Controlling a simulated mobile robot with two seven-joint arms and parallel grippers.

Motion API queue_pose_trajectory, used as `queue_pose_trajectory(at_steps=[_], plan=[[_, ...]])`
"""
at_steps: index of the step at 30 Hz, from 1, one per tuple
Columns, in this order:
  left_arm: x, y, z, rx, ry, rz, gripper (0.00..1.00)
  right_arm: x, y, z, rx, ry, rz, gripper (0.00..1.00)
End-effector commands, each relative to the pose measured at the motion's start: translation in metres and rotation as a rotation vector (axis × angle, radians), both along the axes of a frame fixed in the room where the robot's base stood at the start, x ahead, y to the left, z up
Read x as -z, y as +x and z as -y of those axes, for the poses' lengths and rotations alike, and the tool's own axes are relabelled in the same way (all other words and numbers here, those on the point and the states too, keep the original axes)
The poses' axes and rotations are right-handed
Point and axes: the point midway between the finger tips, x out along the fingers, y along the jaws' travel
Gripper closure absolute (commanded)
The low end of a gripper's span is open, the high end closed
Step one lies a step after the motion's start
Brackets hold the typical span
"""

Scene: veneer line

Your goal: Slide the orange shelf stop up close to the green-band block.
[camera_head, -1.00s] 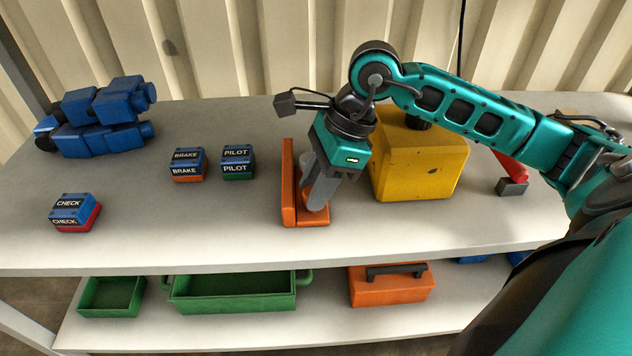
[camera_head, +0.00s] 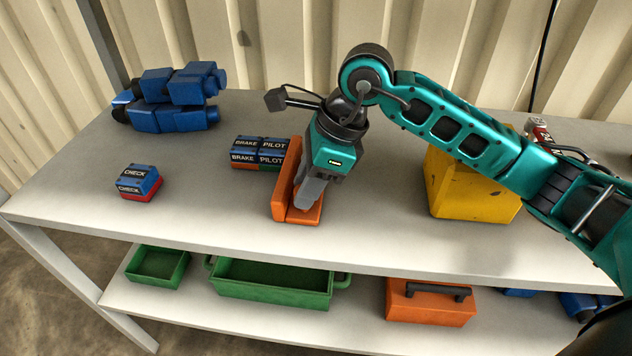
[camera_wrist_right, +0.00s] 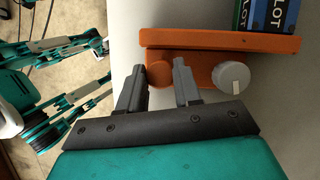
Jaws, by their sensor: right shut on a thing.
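The orange shelf stop (camera_head: 279,194), an upright plate on a flat foot, stands on the upper shelf. My right gripper (camera_head: 305,200) reaches down onto its right side. In the right wrist view the gripper (camera_wrist_right: 158,88) is shut on the stop's (camera_wrist_right: 215,40) round orange post, with a grey knob to the right. The green-band block (camera_head: 271,146), labelled PILOT, is just left of the stop's plate; they look touching or nearly so. It also shows behind the plate in the wrist view (camera_wrist_right: 246,14). Its right side is partly hidden. My left gripper is out of view.
The orange-band BRAKE block (camera_head: 244,144) sits right against the PILOT block's left. The red-band CHECK block (camera_head: 138,178) stands apart, further left. Blue valves (camera_head: 170,100) lie at the back left. A yellow box (camera_head: 465,185) stands right, with clear shelf between.

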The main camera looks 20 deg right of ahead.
Motion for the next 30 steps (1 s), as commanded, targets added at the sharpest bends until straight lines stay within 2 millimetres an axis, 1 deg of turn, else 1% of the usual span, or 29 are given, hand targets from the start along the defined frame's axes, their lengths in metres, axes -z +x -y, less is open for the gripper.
queue_pose_trajectory(at_steps=[2, 3, 10, 11, 17, 20, 23, 30], plan=[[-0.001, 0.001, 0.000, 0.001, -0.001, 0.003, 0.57, 0.000, 0.000, 0.001, 0.000, -0.004, 0.001, 1.00], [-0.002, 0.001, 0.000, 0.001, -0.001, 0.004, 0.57, 0.000, 0.000, 0.001, 0.000, -0.004, 0.001, 0.65], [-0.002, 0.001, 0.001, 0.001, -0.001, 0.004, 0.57, 0.000, 0.000, 0.001, -0.001, -0.002, 0.001, 0.43], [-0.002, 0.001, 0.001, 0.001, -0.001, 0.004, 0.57, 0.000, 0.000, 0.001, -0.001, -0.002, 0.001, 0.41], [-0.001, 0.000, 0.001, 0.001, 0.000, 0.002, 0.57, 0.000, 0.000, 0.001, -0.001, -0.002, 0.001, 0.41], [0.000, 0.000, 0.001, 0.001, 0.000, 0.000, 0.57, -0.006, 0.000, 0.003, -0.001, -0.002, 0.003, 0.41], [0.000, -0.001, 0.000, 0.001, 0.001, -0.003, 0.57, -0.018, -0.002, 0.008, 0.000, -0.002, 0.005, 0.41], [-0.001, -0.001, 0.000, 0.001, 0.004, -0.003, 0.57, -0.055, -0.007, 0.022, 0.001, -0.003, 0.003, 0.41]])
